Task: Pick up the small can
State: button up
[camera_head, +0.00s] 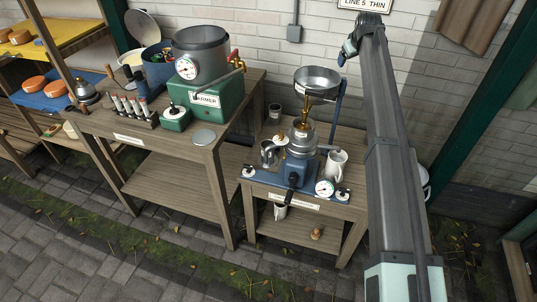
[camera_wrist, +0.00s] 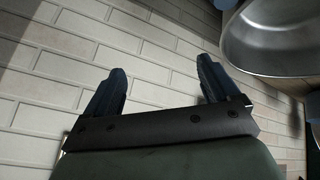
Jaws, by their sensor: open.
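My gripper (camera_head: 350,47) is at the far end of my raised arm, high in front of the white brick wall and above the right-hand table. In the wrist view its two dark fingers (camera_wrist: 161,68) are spread wide with only wall between them. A small metal can-like vessel (camera_head: 268,153) stands on the right table, left of the blue machine (camera_head: 298,165). A small cylindrical container (camera_head: 275,114) stands at the back left of that table. I cannot tell for sure which is the small can. Both are well below and left of my gripper.
The left table (camera_head: 150,129) carries a green warmer (camera_head: 206,98) and a pot.

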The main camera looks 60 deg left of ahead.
jog(key=s+a+r+g, duration=0.15)
jog(key=s+a, duration=0.25)
jog(key=s, duration=0.4)
jog(key=s+a+r+m+g, duration=0.1)
jog(key=s+a+r, duration=0.25)
jog(key=s, duration=0.45)
jog(key=s+a+r+g, duration=0.1)
jog(key=s+a+r, duration=0.1)
jog(key=s+a, duration=0.45)
jog(key=s+d+f+m+h, duration=0.2)
jog(key=s+d+f+m, duration=0.15)
jog(key=f, duration=0.65)
jog(key=s+d+f+m+h, duration=0.2)
jog(key=s+d+f+m, duration=0.15)
jog(key=f, duration=0.55)
jog(key=s+d+f+m+h, duration=0.2)
jog(key=s+d+f+m, duration=0.15)
jog(key=f, duration=0.65)
jog(key=shift+m+g, duration=0.25)
jog(key=shift+g, duration=0.1)
jog(key=shift+w+a+f, duration=0.1)
jog(key=shift+a+f, duration=0.1)
jog(key=shift+f, duration=2)
jog(key=shift+w+a+f, duration=0.1)
jog(key=shift+a+f, duration=0.1)
jog(key=shift+f, duration=2.05)
jog(key=shift+w+a+f, duration=0.1)
jog(key=shift+a+f, duration=0.1)
jog(key=shift+f, duration=2)
jog(key=c, duration=1.2)
